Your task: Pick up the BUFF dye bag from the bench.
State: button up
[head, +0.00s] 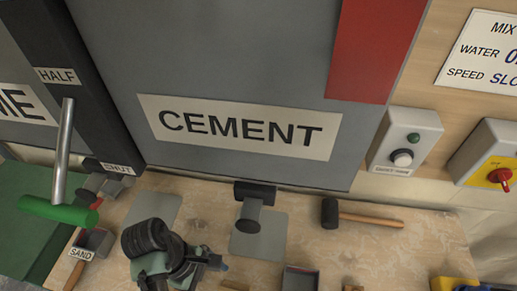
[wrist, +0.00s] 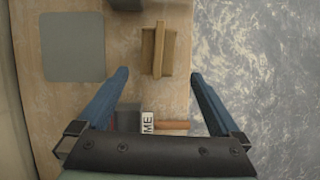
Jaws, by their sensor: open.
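In the wrist view, a tan object (wrist: 152,55) with a raised ridge lies on the bench (wrist: 126,20), near its right edge. It has the colour of a buff bag, but I can read no lettering on it, so I cannot tell for sure. My gripper (wrist: 160,76) is open and empty. Its blue fingers are spread wide, with the tan object between and just beyond the tips in the picture. In the head view my gripper (head: 219,266) is low over the bench, partly hidden by my arm. No bag marked BUFF is readable there.
A grey plate (wrist: 72,48) is at left. In the head view, a mallet (head: 370,218), a small dark tray (head: 300,279) and a SAND scoop (head: 95,240) are on the bench. The CEMENT bin (head: 240,70) stands behind.

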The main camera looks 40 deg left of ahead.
jog(key=x, duration=0.8)
jog(key=p+x, duration=0.1)
jog(key=x, duration=0.3)
jog(key=shift+w+d+f, duration=0.15)
jog(key=shift+w+d, duration=0.05)
jog(key=shift+w, duration=0.2)
grip_shut()
